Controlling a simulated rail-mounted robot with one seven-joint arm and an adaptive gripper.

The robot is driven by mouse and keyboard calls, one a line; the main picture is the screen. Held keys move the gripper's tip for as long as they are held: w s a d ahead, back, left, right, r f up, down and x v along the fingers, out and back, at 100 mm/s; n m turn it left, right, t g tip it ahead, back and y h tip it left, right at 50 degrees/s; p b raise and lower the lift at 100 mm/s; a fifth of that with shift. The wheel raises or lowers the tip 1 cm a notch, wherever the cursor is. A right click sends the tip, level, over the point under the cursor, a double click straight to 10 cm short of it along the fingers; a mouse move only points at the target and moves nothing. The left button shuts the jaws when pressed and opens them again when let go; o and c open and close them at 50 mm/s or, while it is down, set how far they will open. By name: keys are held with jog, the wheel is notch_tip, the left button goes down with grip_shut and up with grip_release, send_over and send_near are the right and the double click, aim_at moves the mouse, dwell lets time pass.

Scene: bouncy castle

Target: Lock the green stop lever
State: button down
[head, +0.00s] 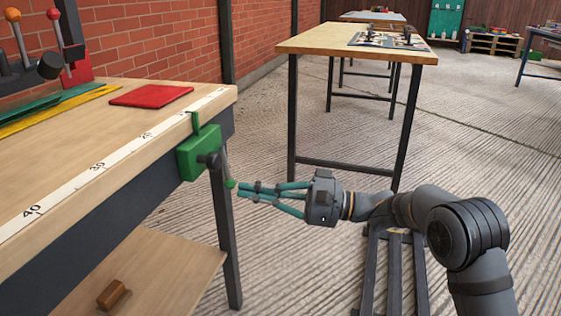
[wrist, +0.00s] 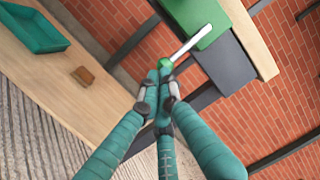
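The green stop lever has a green block (head: 199,153) fixed to the workbench's front edge near its right corner, with a dark pivot on its face. Its thin metal arm (wrist: 191,44) hangs down from the block to a small green ball (head: 231,183), which also shows in the wrist view (wrist: 165,63). My gripper (head: 240,191) is beside the ball, to its right in the head view. Its teal fingers are drawn together, with the fingertips (wrist: 160,76) just short of the ball. The ball shows beyond the tips, not between them; whether they touch it is unclear.
The workbench (head: 120,150) carries a ruler strip (head: 95,170), a red plate (head: 151,96) and ball-topped levers (head: 53,13). Its lower shelf (head: 165,270) holds a brown block (head: 112,294); a teal tray (wrist: 32,30) shows in the wrist view. Another table (head: 345,50) stands behind. Open floor lies around my arm.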

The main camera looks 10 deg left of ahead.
jog(key=shift+a+f+b, duration=0.2)
jog(key=shift+a+b, duration=0.15)
jog(key=shift+b, duration=0.2)
jog(key=w+d+f, duration=0.2)
jog(key=d, duration=1.1)
jog(key=shift+d+f, duration=0.35)
jog(key=shift+d, duration=0.05)
jog(key=shift+a, duration=0.15)
